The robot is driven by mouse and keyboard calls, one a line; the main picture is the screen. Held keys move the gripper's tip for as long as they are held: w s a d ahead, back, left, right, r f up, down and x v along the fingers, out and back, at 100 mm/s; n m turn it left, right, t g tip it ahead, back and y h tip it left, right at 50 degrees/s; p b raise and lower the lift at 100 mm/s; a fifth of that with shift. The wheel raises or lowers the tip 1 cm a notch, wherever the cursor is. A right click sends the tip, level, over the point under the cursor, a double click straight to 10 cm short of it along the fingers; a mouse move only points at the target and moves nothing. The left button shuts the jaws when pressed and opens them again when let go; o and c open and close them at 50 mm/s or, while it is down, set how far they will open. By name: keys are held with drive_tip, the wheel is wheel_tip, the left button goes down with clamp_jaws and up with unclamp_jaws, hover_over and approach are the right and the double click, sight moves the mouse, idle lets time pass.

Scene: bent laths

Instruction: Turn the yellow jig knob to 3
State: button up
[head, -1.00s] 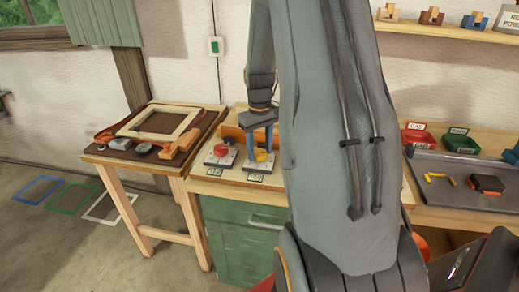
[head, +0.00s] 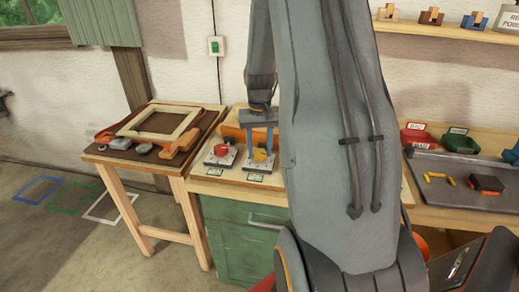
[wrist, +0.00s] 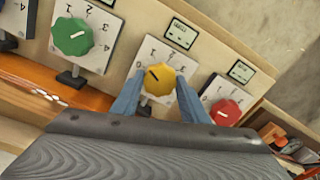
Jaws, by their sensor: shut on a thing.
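The yellow jig knob (wrist: 160,79) is round with a scalloped edge and sits on a pale plate with numbers around it. Its dark pointer mark aims toward the upper left in the wrist view; the plate's numbers are too small to read surely. In the head view the yellow knob (head: 260,156) shows between my fingers. My gripper (wrist: 158,88) has its two blue fingers on either side of the knob and is shut on it. It comes down from above in the head view (head: 261,152).
A red knob (wrist: 227,112) and a green knob (wrist: 72,36) stand on plates either side. Small display cards (wrist: 181,33) lie in front of the plates. An orange strip (wrist: 95,98) runs behind. A side table with a wooden frame (head: 158,122) stands at left.

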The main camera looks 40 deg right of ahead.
drive_tip(key=m, duration=0.5)
drive_tip(key=shift+m, duration=0.3)
drive_tip(key=m, duration=0.5)
drive_tip(key=shift+m, duration=0.3)
drive_tip(key=m, duration=0.5)
drive_tip(key=shift+b, duration=0.3)
drive_tip(key=m, duration=0.5)
drive_tip(key=shift+m, duration=0.4)
drive_tip(key=o, duration=1.1)
drive_tip(key=shift+c, duration=0.2)
drive_tip(key=shift+r+b, duration=0.15)
drive_tip(key=shift+b, duration=0.15)
